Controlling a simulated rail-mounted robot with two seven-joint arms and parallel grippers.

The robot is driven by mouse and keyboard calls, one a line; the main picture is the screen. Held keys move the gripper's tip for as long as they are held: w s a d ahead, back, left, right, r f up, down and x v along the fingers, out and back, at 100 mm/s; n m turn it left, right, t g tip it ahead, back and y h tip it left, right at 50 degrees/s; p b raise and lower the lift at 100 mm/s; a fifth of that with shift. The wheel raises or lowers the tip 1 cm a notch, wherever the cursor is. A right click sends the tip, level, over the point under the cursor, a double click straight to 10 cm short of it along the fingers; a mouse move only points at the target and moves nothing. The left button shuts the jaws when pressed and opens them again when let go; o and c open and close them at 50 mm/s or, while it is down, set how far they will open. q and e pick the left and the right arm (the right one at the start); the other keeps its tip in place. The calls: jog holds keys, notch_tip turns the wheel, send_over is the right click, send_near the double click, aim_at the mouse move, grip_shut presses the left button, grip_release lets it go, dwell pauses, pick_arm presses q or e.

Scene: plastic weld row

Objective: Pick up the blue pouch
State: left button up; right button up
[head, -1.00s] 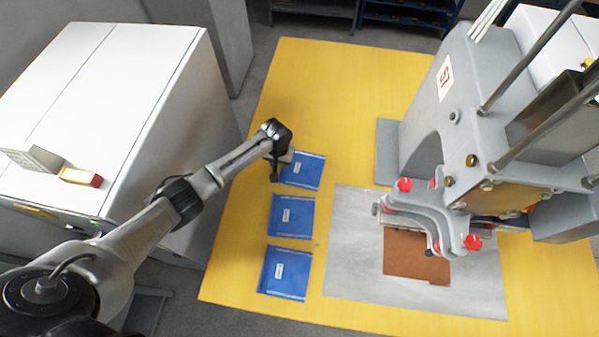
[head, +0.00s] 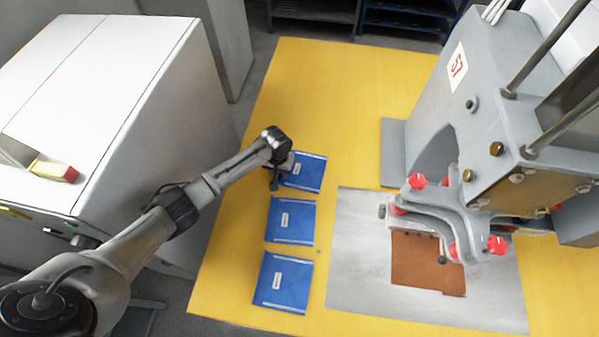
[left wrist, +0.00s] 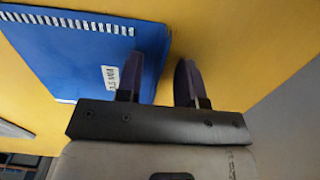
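Three blue pouches with white labels lie flat in a column on the yellow table. The far blue pouch (head: 308,174) is partly hidden by my left gripper (head: 275,182), which is at its left edge. The middle blue pouch (head: 292,222) and the near blue pouch (head: 284,284) are uncovered. In the left wrist view, my left gripper (left wrist: 160,65) is open. One finger is over a blue pouch (left wrist: 75,55) and the other is over bare table, with the pouch edge between them. I cannot tell whether the fingers touch it. My right gripper is not in view.
The yellow table (head: 330,90) is clear at the back. A grey press (head: 430,110) with red knobs stands at right, over a grey sheet (head: 350,255) with a brown plate (head: 420,268). A white cabinet (head: 90,90) stands at left, beside my left arm.

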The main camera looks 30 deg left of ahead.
pick_arm(q)
grip_shut()
jog(key=shift+r, duration=0.1)
dwell(0.5)
